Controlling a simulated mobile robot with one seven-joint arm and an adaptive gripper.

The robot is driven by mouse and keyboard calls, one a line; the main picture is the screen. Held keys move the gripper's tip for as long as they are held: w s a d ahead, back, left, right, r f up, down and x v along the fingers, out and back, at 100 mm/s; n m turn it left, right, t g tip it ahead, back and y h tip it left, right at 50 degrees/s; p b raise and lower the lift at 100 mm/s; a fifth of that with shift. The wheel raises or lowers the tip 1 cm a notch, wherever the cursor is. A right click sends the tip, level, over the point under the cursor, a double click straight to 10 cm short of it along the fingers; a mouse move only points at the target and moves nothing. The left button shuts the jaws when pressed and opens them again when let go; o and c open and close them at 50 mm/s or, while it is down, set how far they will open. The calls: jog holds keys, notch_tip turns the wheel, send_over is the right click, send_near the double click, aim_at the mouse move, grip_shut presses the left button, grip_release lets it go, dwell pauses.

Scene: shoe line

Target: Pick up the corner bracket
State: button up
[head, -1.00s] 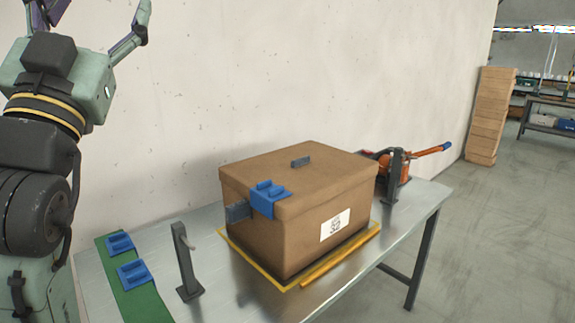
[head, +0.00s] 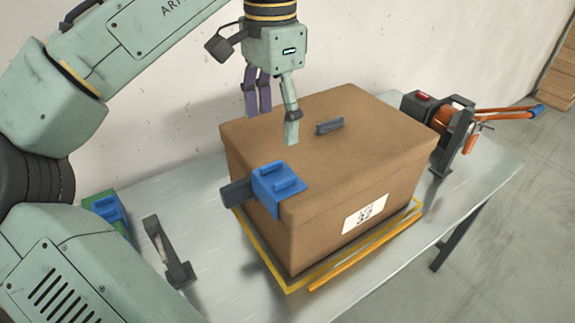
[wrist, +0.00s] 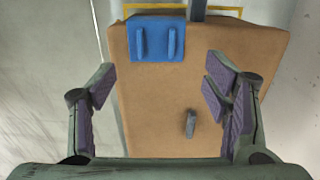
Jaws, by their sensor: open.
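A blue corner bracket (head: 278,187) sits on the near left top corner of a brown lidded box (head: 328,117). In the wrist view the bracket (wrist: 157,39) lies at the top of the picture, ahead of the fingers, on the box lid (wrist: 150,110). My gripper (head: 275,120) is open and empty above the back left part of the lid. In the wrist view its fingers (wrist: 163,90) are spread wide apart. A second blue bracket (head: 108,208) lies on the green mat at the left, partly hidden by my arm.
The box stands inside a yellow outline on a metal table (head: 200,220). A dark grey block (head: 237,193) juts beside the bracket. A grey upright post (head: 165,252) stands left of the box. A small handle (head: 330,126) is on the lid. An orange-handled tool (head: 445,115) is at right.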

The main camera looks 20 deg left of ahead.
send_over(278, 179)
jog(key=f, duration=0.4)
jog(key=shift+w+a+f, duration=0.1)
jog(key=shift+a+f, duration=0.15)
jog(key=shift+f, duration=0.05)
jog(key=f, duration=0.1)
jog(key=f+b, duration=0.1)
jog(key=f, duration=0.3)
jog(key=shift+d+f, duration=0.25)
jog(key=shift+r, duration=0.1)
jog(key=shift+c, duration=0.4)
jog(key=c, duration=1.2)
jog(key=shift+o, duration=0.2)
